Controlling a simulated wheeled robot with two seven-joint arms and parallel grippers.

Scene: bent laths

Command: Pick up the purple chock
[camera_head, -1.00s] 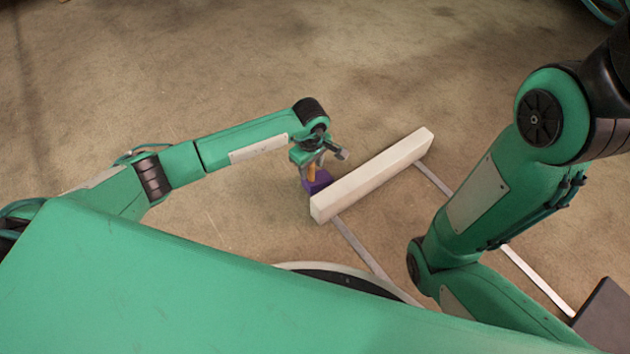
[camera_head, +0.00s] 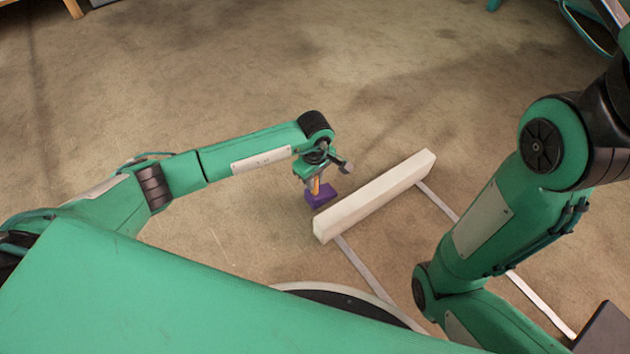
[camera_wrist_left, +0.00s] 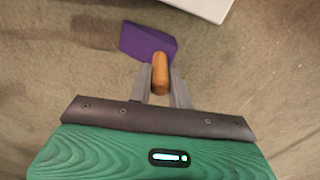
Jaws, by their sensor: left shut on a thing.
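The purple chock (camera_head: 321,197) is a small block with an orange-brown peg-like handle (camera_head: 316,186) on it. It is just left of the white beam's near end in the head view. My left gripper (camera_head: 314,185) is above the chock, with its fingers shut on the handle. In the left wrist view the chock (camera_wrist_left: 148,42) lies beyond the fingertips, and the handle (camera_wrist_left: 160,74) is between the two grey fingers (camera_wrist_left: 160,88). I cannot tell whether the chock touches the floor. My right arm comes down at the right, but its gripper is not in view.
A long white beam (camera_head: 376,194) lies just right of the chock, with pale flat strips (camera_head: 362,268) running from it toward the lower right. A dark box (camera_head: 604,328) is at the lower right corner. The brown floor left of and beyond the chock is clear.

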